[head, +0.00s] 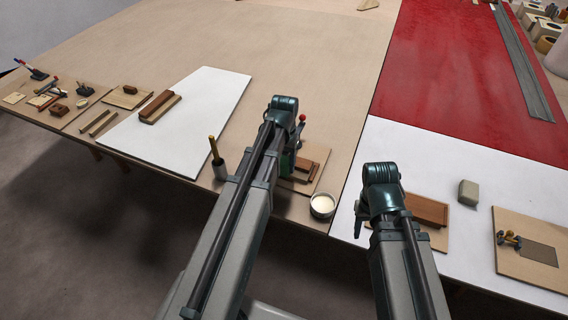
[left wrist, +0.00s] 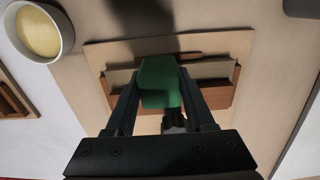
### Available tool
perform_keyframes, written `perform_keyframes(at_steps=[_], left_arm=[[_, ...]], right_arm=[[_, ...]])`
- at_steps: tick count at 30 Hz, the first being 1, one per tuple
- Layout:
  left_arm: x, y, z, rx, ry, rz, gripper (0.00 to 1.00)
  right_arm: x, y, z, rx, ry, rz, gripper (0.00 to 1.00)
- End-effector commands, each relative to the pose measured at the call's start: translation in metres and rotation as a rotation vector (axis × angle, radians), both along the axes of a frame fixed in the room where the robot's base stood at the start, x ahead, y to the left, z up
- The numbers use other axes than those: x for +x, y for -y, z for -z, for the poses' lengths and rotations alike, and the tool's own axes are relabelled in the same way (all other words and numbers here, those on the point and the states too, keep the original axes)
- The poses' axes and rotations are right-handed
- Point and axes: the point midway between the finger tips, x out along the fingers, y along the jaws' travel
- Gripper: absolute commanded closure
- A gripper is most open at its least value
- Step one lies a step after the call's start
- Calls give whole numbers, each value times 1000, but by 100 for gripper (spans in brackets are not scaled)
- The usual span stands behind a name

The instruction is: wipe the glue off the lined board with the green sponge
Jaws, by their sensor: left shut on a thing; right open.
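My left gripper (left wrist: 160,95) is shut on the green sponge (left wrist: 160,82) and holds it over a light board (left wrist: 100,58). Reddish-brown wooden pieces (left wrist: 222,92) lie on this board, below the sponge. Whether the sponge touches them I cannot tell. In the head view, the sponge (head: 288,162) is mostly hidden behind my left arm, and the same board (head: 322,158) shows to the right of it. I cannot make out lines or glue on it. My right gripper (head: 360,218) is open, largely hidden by its arm, over the white sheet left of another board with a brown block (head: 425,209).
A bowl of cream-coloured stuff (head: 322,205) stands near the table edge, and a pot with a brush (head: 216,160) stands left of my left arm. A grey-green block (head: 468,192) and a board with a grey patch (head: 535,252) lie at right. The table's middle is clear.

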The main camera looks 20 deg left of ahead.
Motion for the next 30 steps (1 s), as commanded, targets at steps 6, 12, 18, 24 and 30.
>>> perform_keyframes(at_steps=[6, 12, 18, 24, 30], left_arm=[[0, 4, -1, 0, 0, 1, 90], [-1, 18, -2, 0, 0, 2, 90], [-1, 22, -2, 0, 0, 0, 90], [-1, 30, -1, 0, 0, 2, 90], [-2, 43, 1, 0, 0, 2, 90]], right_arm=[[0, 0, -1, 0, 0, 0, 50], [0, 0, -2, 0, 0, 0, 50], [0, 0, -2, 0, 0, 0, 50], [0, 0, -1, 0, 0, 0, 50], [0, 0, 1, 0, 0, 0, 50]])
